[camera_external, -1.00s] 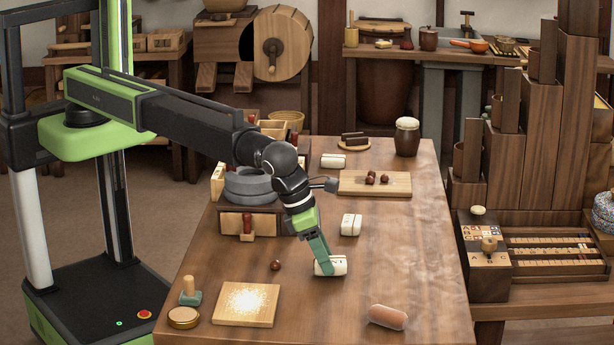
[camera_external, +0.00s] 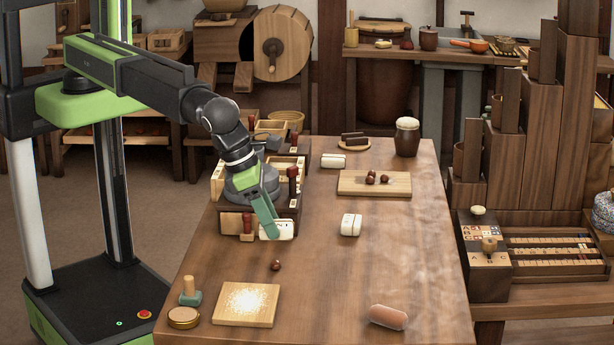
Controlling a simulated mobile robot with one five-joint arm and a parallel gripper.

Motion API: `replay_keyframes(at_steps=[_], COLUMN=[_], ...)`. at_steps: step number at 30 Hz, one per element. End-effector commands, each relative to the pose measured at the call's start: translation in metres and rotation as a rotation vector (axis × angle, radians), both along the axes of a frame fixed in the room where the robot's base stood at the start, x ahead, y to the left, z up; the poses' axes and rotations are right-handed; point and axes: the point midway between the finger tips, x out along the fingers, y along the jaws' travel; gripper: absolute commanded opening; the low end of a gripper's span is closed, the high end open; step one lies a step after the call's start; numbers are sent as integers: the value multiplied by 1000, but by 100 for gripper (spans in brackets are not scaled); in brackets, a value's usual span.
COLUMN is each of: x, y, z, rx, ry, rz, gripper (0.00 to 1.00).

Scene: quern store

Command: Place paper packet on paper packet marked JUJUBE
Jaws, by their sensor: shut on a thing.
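My gripper (camera_external: 268,224) is shut on a white paper packet (camera_external: 285,231), in front of the wooden box under the grey quern stone. How high the packet is above the table is hard to tell. A second white packet (camera_external: 351,225) with a dark band lies on the table to the right of my gripper. A third white packet (camera_external: 333,161) lies farther back, near the board. The lettering on the packets is too small to read, so I cannot tell which is marked JUJUBE.
The grey quern stone (camera_external: 240,188) and red-handled stamps stand close to my gripper. A wooden board (camera_external: 374,188) holds brown balls. A brown ball (camera_external: 275,265), a powdered board (camera_external: 246,312) and a pinkish roll (camera_external: 388,317) lie nearer. The table's middle right is clear.

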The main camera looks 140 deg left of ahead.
Motion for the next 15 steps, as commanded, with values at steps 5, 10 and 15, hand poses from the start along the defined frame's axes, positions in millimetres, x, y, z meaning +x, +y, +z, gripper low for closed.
replay_keyframes(at_steps=[5, 10, 15], x=[-27, -60, -90], y=[15, 70, 133], z=[3, 15, 28], rx=[-2, -2, 0], ry=[-1, -1, 1], rz=[58, 152, 243], gripper=[4, 4, 4])
